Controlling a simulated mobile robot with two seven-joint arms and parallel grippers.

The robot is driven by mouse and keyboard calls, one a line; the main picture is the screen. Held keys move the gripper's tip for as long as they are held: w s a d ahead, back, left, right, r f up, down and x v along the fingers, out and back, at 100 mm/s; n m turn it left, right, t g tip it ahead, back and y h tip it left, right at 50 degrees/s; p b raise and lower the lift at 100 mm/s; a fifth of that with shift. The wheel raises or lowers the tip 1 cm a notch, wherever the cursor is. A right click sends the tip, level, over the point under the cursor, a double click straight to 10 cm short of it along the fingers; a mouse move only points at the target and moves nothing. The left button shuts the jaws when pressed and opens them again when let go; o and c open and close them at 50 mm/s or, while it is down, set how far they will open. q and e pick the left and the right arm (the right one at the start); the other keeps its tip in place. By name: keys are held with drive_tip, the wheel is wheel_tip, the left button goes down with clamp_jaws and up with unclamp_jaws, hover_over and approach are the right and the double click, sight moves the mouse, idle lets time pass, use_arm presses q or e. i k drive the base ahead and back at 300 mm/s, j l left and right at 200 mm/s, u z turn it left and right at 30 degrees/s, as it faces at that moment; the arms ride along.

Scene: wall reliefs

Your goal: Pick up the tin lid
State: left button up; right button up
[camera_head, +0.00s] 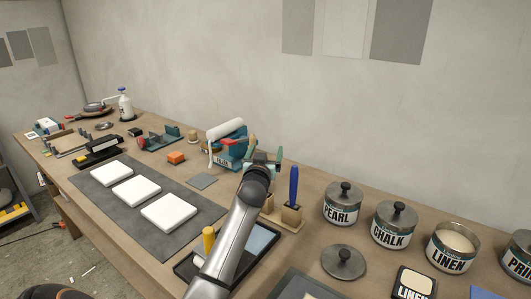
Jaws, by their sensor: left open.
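A round grey tin lid (344,262) with a dark knob lies flat on the workbench (300,248). The LINEN tin (453,246) behind it to the right is open and shows pale contents. The PEARL tin (342,204) and the CHALK tin (395,225) have knobbed lids on. My left gripper (264,158) is open, up and left of the loose lid and apart from it. It overlaps the teal holder in the picture; its fingers are small and partly hidden by my wrist. My right gripper is not in view.
A blue-handled tool (293,186) stands upright in a wooden block between my left gripper and the tins. A dark tray (187,269) lies under my left arm. Three white tiles (168,212) lie on a grey mat (100,202). A LINEN-labelled card (414,284) lies right of the lid.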

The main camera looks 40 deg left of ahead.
sight(343, 261)
drive_tip(key=k+l, duration=1.25)
